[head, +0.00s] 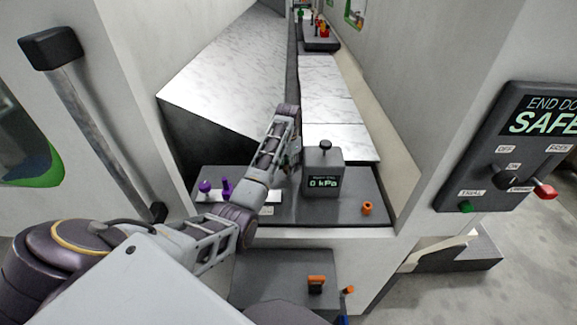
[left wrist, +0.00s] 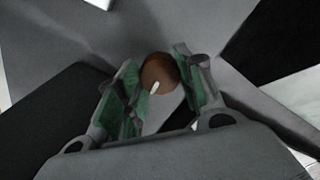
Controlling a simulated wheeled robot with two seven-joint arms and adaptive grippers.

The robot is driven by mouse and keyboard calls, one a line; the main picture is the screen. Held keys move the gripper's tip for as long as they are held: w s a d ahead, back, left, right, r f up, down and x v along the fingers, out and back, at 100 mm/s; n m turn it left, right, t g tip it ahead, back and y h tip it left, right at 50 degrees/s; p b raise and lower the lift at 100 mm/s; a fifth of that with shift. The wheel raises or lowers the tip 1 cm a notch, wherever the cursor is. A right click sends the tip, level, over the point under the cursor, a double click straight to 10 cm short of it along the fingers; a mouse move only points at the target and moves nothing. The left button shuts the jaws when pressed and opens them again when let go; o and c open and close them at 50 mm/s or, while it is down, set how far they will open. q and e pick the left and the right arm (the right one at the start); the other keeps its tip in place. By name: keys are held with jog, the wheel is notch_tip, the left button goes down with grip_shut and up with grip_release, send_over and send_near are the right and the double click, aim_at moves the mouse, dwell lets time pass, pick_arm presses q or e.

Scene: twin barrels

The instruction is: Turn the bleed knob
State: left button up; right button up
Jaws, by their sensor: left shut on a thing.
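The brown round knob (left wrist: 158,72) with a pale pointer mark shows in the left wrist view, between the green-padded fingers of my left gripper (left wrist: 160,88). The gripper is shut on this knob; I take it to be the bleed knob. In the head view my left gripper (head: 295,158) reaches down beside the dark gauge box (head: 323,170), whose display reads 0 kPa. My own arm hides the held knob there. My right gripper is not in view.
Purple fittings (head: 226,187) stand left of my arm on the dark panel. A small orange part (head: 367,208) sits at its right. A wall control box (head: 505,150) reading SAFE is at far right. An orange-handled fitting (head: 316,284) is on the lower step.

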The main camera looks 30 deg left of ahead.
pick_arm(q)
jog(key=shift+n, duration=0.5)
jog(key=n, duration=0.3)
jog(key=shift+n, duration=0.4)
jog(key=n, duration=0.9)
jog(key=shift+n, duration=2.1)
jog(key=o, duration=1)
jog(key=shift+o, duration=0.2)
jog(key=shift+r, duration=0.1)
